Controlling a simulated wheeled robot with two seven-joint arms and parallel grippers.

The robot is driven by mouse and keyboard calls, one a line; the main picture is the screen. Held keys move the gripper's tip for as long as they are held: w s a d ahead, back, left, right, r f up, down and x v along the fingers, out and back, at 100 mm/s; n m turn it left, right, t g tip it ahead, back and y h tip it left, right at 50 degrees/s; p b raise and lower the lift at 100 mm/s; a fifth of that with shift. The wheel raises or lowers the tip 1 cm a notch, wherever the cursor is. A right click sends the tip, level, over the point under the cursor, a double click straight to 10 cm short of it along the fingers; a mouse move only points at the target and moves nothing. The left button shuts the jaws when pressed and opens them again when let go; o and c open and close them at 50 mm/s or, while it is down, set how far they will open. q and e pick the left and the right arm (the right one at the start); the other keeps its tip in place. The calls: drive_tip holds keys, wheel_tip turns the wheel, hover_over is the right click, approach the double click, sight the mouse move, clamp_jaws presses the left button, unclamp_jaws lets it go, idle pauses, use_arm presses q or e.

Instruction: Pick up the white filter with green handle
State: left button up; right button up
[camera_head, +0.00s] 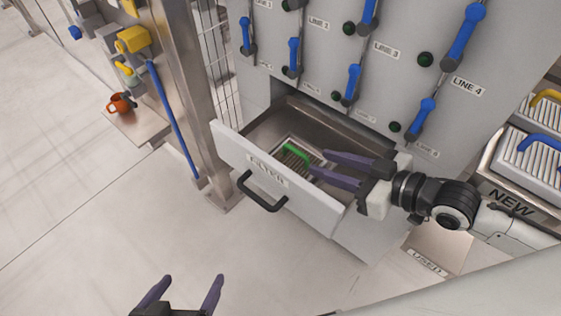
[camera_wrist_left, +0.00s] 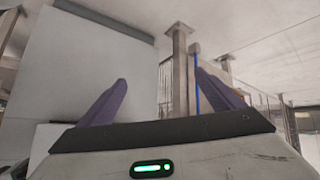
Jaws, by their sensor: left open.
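The white filter (camera_head: 290,162) sits inside the pulled-out drawer labelled FILTER (camera_head: 230,146). Its green handle (camera_head: 297,152) faces up; part of the filter is hidden by the drawer front and my right gripper. My right gripper (camera_head: 318,163) reaches in from the right over the drawer, its purple fingers apart, with the tips just right of the green handle. No contact with the handle is clear. My left gripper (camera_head: 192,279) is low in the head view, open and empty, away from the drawer. Its spread fingers also show in the left wrist view (camera_wrist_left: 161,80).
The drawer's black pull (camera_head: 262,193) sticks out in front. A cabinet panel with several blue levers (camera_head: 461,37) rises behind. At right, a box marked NEW (camera_head: 513,203) holds a filter with a blue handle (camera_head: 540,143). The floor at left is clear.

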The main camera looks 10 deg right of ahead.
sight(302, 154)
drive_tip(key=x, duration=0.3)
drive_tip(key=shift+w+b, duration=0.2)
drive_tip(key=shift+b, duration=0.2)
drive_tip(key=x, duration=0.2)
drive_tip(key=b+x, duration=0.1)
drive_tip(key=x, duration=0.2)
drive_tip(key=shift+w+a+r+b, duration=0.25)
drive_tip(key=shift+w+a+b, duration=0.05)
drive_tip(key=shift+w+a, duration=0.1)
drive_tip(key=shift+s, duration=0.1)
clamp_jaws()
